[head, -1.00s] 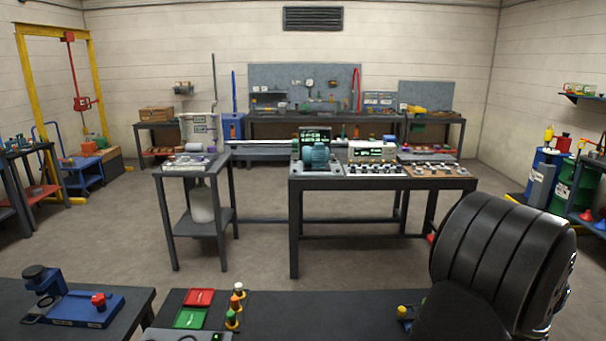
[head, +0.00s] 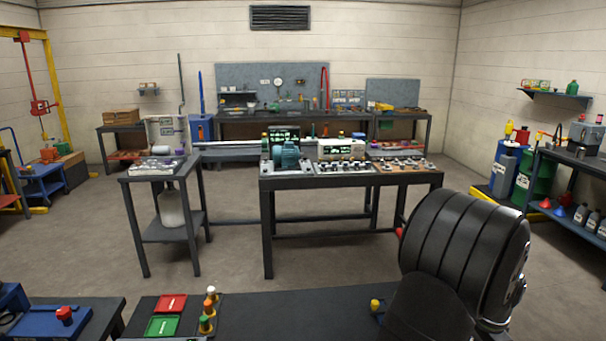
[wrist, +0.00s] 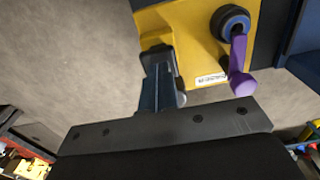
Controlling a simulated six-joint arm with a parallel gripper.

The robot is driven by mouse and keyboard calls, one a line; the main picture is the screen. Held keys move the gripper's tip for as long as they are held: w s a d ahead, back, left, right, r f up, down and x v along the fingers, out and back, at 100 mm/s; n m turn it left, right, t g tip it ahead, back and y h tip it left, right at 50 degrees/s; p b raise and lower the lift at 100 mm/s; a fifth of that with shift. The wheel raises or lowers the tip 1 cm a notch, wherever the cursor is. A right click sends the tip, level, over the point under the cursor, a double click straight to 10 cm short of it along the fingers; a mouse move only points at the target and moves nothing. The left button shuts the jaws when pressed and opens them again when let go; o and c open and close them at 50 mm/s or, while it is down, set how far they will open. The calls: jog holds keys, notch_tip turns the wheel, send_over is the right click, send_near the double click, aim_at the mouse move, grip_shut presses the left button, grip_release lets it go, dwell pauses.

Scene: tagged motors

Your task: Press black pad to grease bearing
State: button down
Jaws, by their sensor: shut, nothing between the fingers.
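My gripper (wrist: 160,82) shows in the wrist view as dark fingers held together, with nothing between them. It is over or in front of a yellow block (wrist: 190,35), but I cannot tell whether they touch. The yellow block carries a dark round cap (wrist: 231,20) and a purple lever (wrist: 239,65). In the head view, a blue fixture (head: 38,322) with a red knob (head: 64,315) is partly cut off at the lower left. I cannot pick out the black pad or the bearing for certain in either view now.
A red tray (head: 170,303), a green tray (head: 163,326) and small coloured posts (head: 206,316) stand on the near bench. A bench with a teal motor (head: 287,157) is in the middle. A shelf with bottles is at the right. Open floor lies between the benches.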

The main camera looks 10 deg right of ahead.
jog(key=shift+f, duration=0.7)
jog(key=shift+r, duration=0.1)
jog(key=shift+r, duration=1.8)
jog(key=shift+f, duration=0.1)
jog(key=shift+f, duration=1.75)
jog(key=shift+r, duration=1.85)
